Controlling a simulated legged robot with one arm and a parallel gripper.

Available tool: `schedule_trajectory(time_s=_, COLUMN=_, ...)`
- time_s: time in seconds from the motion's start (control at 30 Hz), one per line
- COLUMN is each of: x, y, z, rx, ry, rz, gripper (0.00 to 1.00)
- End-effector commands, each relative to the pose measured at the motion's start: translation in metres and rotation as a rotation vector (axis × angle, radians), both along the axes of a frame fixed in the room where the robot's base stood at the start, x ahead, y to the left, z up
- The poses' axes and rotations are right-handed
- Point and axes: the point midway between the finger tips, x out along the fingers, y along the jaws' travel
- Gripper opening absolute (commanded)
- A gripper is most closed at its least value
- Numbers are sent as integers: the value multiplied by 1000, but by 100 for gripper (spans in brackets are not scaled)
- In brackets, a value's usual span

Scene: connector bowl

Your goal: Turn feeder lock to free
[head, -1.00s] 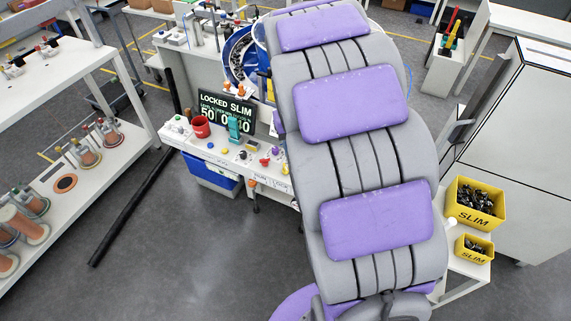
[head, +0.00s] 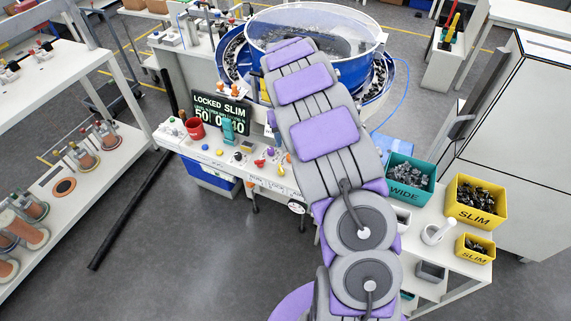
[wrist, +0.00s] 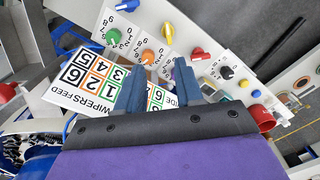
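The display (head: 221,113) reads "LOCKED SLIM" above large numbers. The control panel (head: 215,165) below it carries several knobs, including a red one (head: 259,163) and a black one (head: 238,156). In the wrist view, the panel shows a green knob (wrist: 113,37), an orange knob (wrist: 148,57), a yellow knob (wrist: 167,33), a blue knob (wrist: 140,8), a red knob (wrist: 199,54) and a black knob (wrist: 227,72). I cannot tell which is the feeder lock. My gripper (wrist: 159,80) is open and empty over the panel; my arm hides it in the head view.
The blue-rimmed bowl feeder (head: 318,22) is behind my arm. A teal WIDE bin (head: 410,193) and yellow SLIM bins (head: 475,215) are at right.

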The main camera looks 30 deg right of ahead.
Motion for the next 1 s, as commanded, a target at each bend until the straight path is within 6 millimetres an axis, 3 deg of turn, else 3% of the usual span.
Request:
schedule_trajectory(time_s=0.17, x=0, y=7, z=-37, rx=-6, ry=2, rz=3, gripper=36)
schedule_trajectory(time_s=0.5, x=-1, y=-6, z=-104, rx=10, ry=2, rz=0, gripper=36)
schedule_trajectory(time_s=0.7, x=0, y=-1, z=-124, rx=3, ry=-3, rz=1, gripper=36)
schedule_trajectory(time_s=1.0, x=0, y=4, z=-130, rx=-3, ry=-3, rz=2, gripper=36)
